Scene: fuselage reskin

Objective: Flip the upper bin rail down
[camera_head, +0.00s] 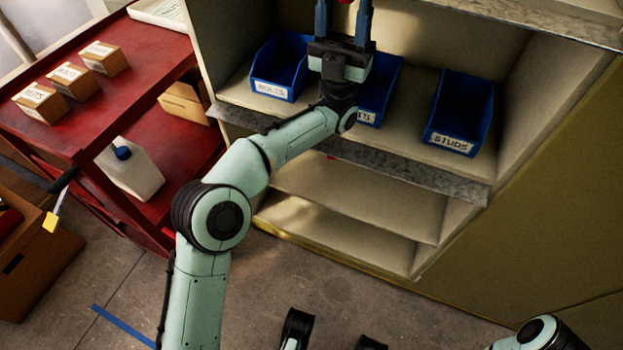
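The upper bin rail (500,22) is a grey metal strip along the front edge of the upper shelf, running out of the top of the picture. My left gripper (343,12) is at the top edge in front of the cabinet. Its two dark blue fingers stand well apart, with their tips cut off by the frame. A small red part (344,1) shows between them, and I cannot tell whether they touch it. The rail near the gripper is out of frame.
A lower metal rail (400,168) edges the shelf holding the bolts bin (282,68), a partly hidden middle bin (382,88) and the studs bin (460,112). A red cart (150,55) with boxes and a white jug (130,168) stands left. Floor is free in front.

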